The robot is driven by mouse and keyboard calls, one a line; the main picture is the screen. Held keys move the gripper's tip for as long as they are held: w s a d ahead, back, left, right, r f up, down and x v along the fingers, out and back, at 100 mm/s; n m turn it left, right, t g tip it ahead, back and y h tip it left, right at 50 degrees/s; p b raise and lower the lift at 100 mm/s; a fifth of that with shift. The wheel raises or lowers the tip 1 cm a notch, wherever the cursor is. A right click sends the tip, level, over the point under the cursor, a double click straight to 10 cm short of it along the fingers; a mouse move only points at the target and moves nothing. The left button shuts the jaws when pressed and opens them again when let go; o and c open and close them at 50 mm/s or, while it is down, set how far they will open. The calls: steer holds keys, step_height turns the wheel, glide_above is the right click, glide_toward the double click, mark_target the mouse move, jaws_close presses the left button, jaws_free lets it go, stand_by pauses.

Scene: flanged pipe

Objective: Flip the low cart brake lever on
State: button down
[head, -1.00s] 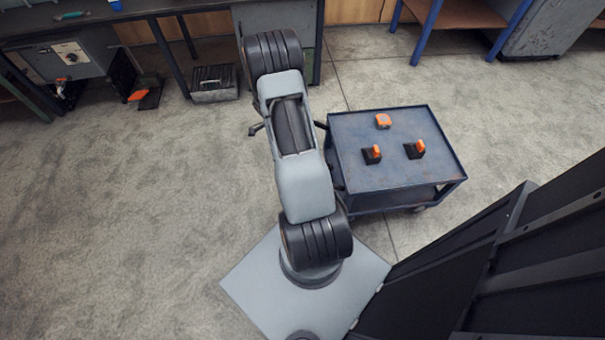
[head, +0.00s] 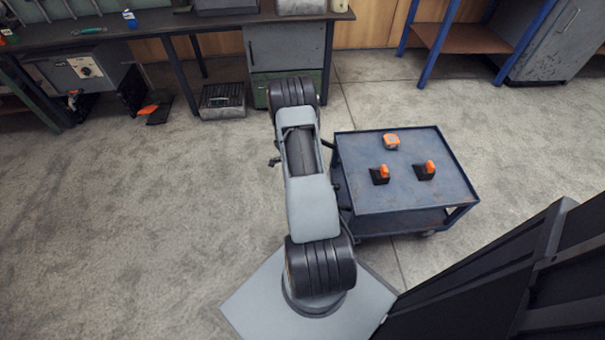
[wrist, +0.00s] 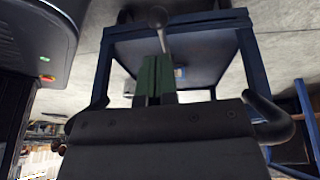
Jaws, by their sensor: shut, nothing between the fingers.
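The blue cart (head: 440,200) stands just right of my arm in the head view. In the wrist view its blue frame (wrist: 246,60) fills the upper middle. A lever with a dark ball end (wrist: 158,16) and a thin grey stem shows there against the cart, at the top middle. My gripper (wrist: 158,62) shows as two green fingers close together, shut and empty, below the ball end and overlapping the line of the stem. I cannot tell whether they touch it. In the head view my arm hides the gripper and the lever.
Two black-based orange switches (head: 380,174) (head: 425,170) and an orange-and-grey item (head: 391,141) sit on the cart top. A workbench (head: 165,22) and a grey box (head: 222,101) stand behind. The floor left of my arm is clear.

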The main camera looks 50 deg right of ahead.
steer(key=b+x, duration=0.1)
steer(key=x, duration=0.5)
steer(key=shift+s+d+f+b, duration=0.1)
steer(key=shift+f+b, duration=0.2)
